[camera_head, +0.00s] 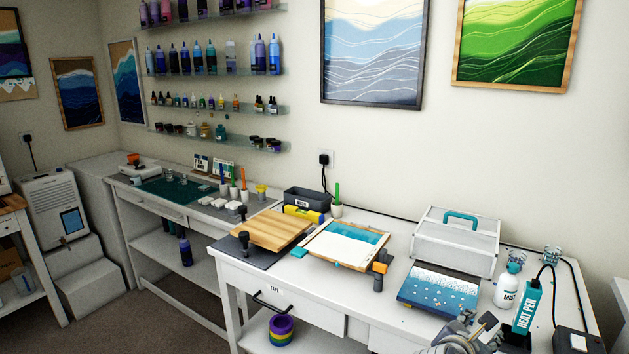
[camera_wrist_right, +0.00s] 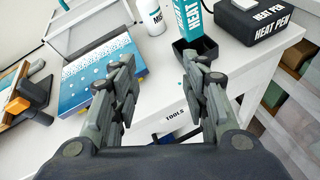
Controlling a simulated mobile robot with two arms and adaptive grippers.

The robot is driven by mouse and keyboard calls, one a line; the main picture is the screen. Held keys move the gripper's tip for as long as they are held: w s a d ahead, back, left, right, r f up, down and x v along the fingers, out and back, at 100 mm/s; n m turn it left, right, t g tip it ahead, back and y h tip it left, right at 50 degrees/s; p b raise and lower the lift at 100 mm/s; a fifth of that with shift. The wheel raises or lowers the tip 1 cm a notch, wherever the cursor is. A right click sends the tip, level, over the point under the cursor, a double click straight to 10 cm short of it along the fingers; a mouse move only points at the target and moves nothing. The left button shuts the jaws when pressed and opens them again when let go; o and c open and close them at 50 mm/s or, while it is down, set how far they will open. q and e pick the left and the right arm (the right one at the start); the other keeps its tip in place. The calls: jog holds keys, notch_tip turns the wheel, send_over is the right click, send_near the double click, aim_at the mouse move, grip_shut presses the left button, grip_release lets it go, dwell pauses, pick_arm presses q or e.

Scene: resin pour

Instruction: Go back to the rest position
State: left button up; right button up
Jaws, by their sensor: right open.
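My right gripper (camera_wrist_right: 157,68) is open and empty in the right wrist view, its fingers apart above the white tabletop. In the head view part of my right gripper (camera_head: 484,328) shows at the bottom right, by the table's front edge. A blue and white wave panel (camera_head: 438,290) lies behind and to the left of it; the panel also shows left of the fingers in the right wrist view (camera_wrist_right: 98,72). My left gripper is in neither view.
A heat pen box (camera_head: 524,308), a white bottle (camera_head: 507,292) and a black heat pen case (camera_wrist_right: 252,17) stand near the right gripper.

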jog(key=s+a+f+m+g+y, duration=0.25)
jog(key=s+a+f+m, duration=0.35)
jog(key=s, duration=0.5)
jog(key=s+a+f+m+g+y, duration=0.2)
jog(key=s+a+f+m+y, duration=0.15)
jog(key=s+f+m, duration=0.45)
jog(key=s+a+f+m+g+y, duration=0.2)
jog(key=s+a+f+m+y, duration=0.2)
jog(key=s+m, duration=0.7)
jog(key=s+f+n, duration=0.2)
jog(key=f, duration=1.1)
jog(key=s+f+n, duration=0.1)
jog(key=s+f, duration=0.1)
jog(key=f, duration=1)
jog(key=s+d+f+g, duration=0.2)
jog(key=s+d+f, duration=0.1)
jog(key=s+f, duration=1.3)
jog(key=shift+s+f+n, duration=0.3)
jog(key=shift+s+f, duration=0.05)
jog(key=shift+s, duration=0.2)
